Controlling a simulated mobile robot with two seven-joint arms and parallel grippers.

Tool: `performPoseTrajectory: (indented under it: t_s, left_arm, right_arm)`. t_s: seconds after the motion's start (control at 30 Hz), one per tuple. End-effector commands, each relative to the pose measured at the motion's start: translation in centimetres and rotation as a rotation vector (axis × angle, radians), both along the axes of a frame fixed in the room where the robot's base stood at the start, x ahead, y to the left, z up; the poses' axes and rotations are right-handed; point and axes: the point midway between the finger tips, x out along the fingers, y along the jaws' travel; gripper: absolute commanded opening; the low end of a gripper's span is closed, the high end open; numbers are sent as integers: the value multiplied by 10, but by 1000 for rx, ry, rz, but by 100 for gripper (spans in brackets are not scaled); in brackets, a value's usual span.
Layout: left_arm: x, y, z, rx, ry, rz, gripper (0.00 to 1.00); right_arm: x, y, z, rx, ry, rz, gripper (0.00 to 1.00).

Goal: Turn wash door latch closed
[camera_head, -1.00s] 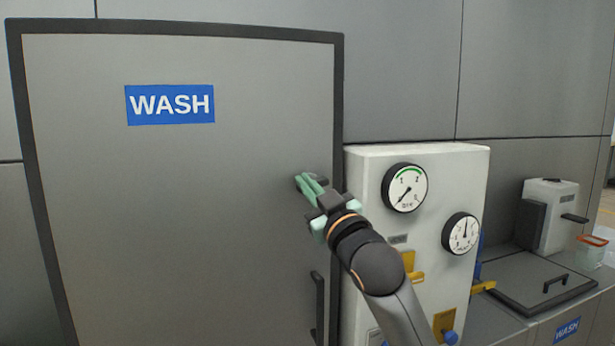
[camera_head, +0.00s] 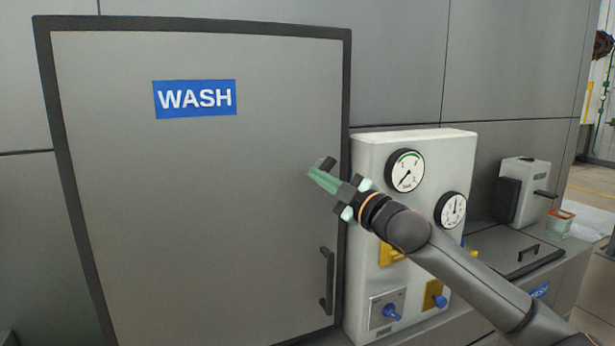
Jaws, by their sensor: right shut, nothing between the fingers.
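The wash door (camera_head: 200,200) is a large grey panel in a dark frame, with a blue WASH sign (camera_head: 195,98) near its top. It looks shut in its frame. A dark vertical handle (camera_head: 327,282) is on the door's lower right side. My right gripper (camera_head: 316,173) has green fingers, shut and empty, in front of the door's right edge and above the handle. It appears apart from the handle. I cannot make out a separate latch; the gripper and wrist cover part of the door's right edge. My left gripper is not in view.
A white control box (camera_head: 430,145) with two round gauges (camera_head: 404,171), yellow plates and blue knobs (camera_head: 391,312) stands right of the door, partly behind my right arm. Further right are a counter with a dark lid (camera_head: 510,258), a white canister (camera_head: 522,188) and a glass container (camera_head: 560,224).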

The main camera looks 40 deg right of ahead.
Motion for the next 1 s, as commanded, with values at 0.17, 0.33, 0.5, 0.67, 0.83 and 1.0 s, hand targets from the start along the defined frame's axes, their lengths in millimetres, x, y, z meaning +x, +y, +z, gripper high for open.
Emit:
performPoseTrajectory:
  t_s: [0.17, 0.33, 0.5, 0.67, 0.83, 1.0]
  left_arm:
    - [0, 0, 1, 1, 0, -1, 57]
    - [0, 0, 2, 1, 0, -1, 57]
    - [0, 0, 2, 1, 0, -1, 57]
    - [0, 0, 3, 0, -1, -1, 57]
    - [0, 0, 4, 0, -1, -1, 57]
    - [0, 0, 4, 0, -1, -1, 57]
  right_arm:
    - [0, -10, -3, 1, 1, -1, 0]
    - [0, -13, -5, 2, 2, -2, 0]
    - [0, -14, -5, 3, 1, -3, 0]
    - [-1, -16, -7, 4, 2, -3, 0]
    - [-1, -17, -9, 3, 2, -3, 0]
    - [-1, -18, -10, 4, 3, -3, 0]
